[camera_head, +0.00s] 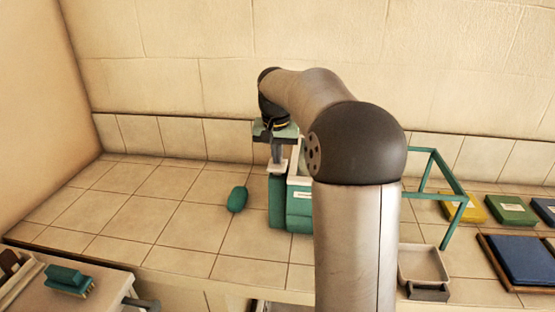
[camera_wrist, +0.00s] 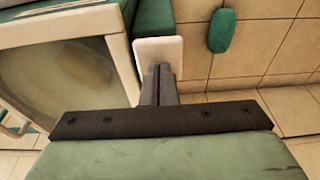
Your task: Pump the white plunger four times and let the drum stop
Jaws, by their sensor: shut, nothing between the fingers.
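The white plunger (camera_wrist: 160,48) is a small flat rounded pad at the side of the white-framed drum lid (camera_wrist: 122,22). In the head view the plunger (camera_head: 284,166) sits on top of a green column beside the green drum unit (camera_head: 299,212). My gripper (camera_head: 277,158) is shut and points down right over the plunger. In the wrist view the closed fingertips (camera_wrist: 158,72) overlap the pad; I cannot tell whether they press on it. A pale blurred shape (camera_wrist: 82,62) shows through the lid's clear pane. My arm hides much of the unit in the head view.
A green oval object (camera_head: 237,199) lies on the tiles left of the unit. A green frame (camera_head: 455,190), a pale tray (camera_head: 422,263) and several coloured packets (camera_head: 512,210) stand to the right. A green brush (camera_head: 68,280) is at front left. The left tiles are mostly clear.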

